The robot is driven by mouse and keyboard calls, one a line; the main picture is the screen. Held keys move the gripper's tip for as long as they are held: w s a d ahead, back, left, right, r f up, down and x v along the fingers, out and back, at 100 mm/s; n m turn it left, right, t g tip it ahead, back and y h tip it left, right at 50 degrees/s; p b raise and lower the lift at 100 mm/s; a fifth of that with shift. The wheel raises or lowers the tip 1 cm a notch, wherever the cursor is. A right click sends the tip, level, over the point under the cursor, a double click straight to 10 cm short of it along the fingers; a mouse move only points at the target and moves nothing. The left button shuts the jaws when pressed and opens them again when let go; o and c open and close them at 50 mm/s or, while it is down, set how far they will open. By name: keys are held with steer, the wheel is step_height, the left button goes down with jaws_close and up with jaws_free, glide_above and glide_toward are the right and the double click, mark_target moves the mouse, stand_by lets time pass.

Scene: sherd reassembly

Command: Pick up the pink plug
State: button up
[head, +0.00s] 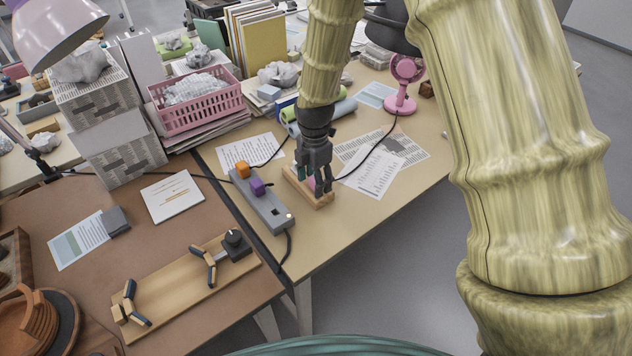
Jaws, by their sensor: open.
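A small wooden tray (296,184) lies on the tan table, beside a grey power strip (266,210). My gripper (315,187) points down over this tray with its fingers apart. A small pink patch (311,183) shows between the fingers, low at the tray; it may be the pink plug, but the fingers hide most of it. I cannot tell whether the fingers touch it. An orange plug (242,171) and a purple plug (257,187) sit on the power strip.
A pink fan (403,88) stands behind right, its dark cable crossing near my gripper. Printed sheets (373,173) lie right of the tray. A pink basket (205,112) and boxes stand back left. A wooden stand (185,292) lies front left.

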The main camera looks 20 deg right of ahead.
steer(key=shift+f, duration=0.35)
steer(key=c, duration=1.1)
steer(key=shift+r, duration=0.1)
